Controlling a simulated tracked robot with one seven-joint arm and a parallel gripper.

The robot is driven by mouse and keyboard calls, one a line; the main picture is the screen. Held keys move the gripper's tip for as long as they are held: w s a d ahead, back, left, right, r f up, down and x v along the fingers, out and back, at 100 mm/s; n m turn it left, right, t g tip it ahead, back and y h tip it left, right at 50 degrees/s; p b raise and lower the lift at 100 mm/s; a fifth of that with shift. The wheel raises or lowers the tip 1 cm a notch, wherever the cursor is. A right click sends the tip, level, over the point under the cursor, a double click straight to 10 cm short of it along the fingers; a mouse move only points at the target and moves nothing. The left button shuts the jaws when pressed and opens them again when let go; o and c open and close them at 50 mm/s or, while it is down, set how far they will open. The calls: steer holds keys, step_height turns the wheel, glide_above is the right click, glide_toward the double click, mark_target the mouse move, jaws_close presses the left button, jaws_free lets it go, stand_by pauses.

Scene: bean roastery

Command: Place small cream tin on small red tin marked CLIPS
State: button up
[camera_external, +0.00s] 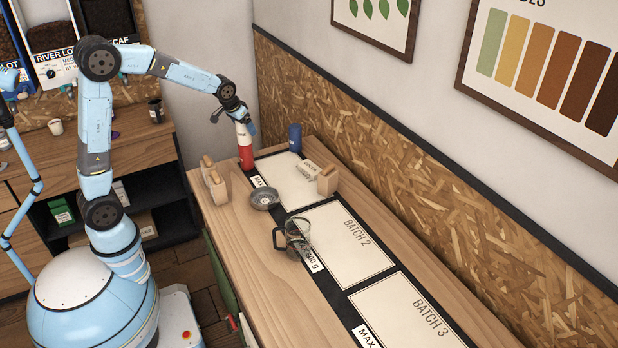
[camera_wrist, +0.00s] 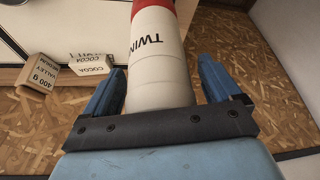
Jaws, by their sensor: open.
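The cream tin (camera_external: 243,133), with lettering that reads "TWIN" in the wrist view (camera_wrist: 155,50), stands upright on top of the red tin (camera_external: 246,157) at the far end of the bench. The two appear to touch and line up. A strip of the red tin (camera_wrist: 153,4) shows at the top edge of the wrist view. No CLIPS marking can be read. My gripper (camera_external: 241,119) is at the cream tin's upper end. Its blue fingers (camera_wrist: 163,75) are open on either side of the tin, with a gap visible on the right.
A blue canister (camera_external: 294,138) stands to the right of the stack. The BATCH 2 (camera_external: 346,242) and BATCH 3 panels are mostly clear.

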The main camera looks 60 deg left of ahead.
steer(key=v, duration=1.2)
steer(key=s+d+r+m+t, duration=0.15)
steer(key=s+d, duration=0.25)
steer(key=s, duration=0.4)
steer(key=s+d+r+g, duration=0.15)
steer(key=s+d, duration=0.25)
steer(key=s, duration=0.5)
steer(key=s+d+f+m, duration=0.1)
steer(key=s+d, duration=0.1)
steer(key=s, duration=0.5)
steer(key=s+d+f+m+t+h, duration=0.1)
steer(key=s+d+f, duration=0.1)
steer(key=s, duration=0.5)
steer(key=shift+s+d, duration=0.4)
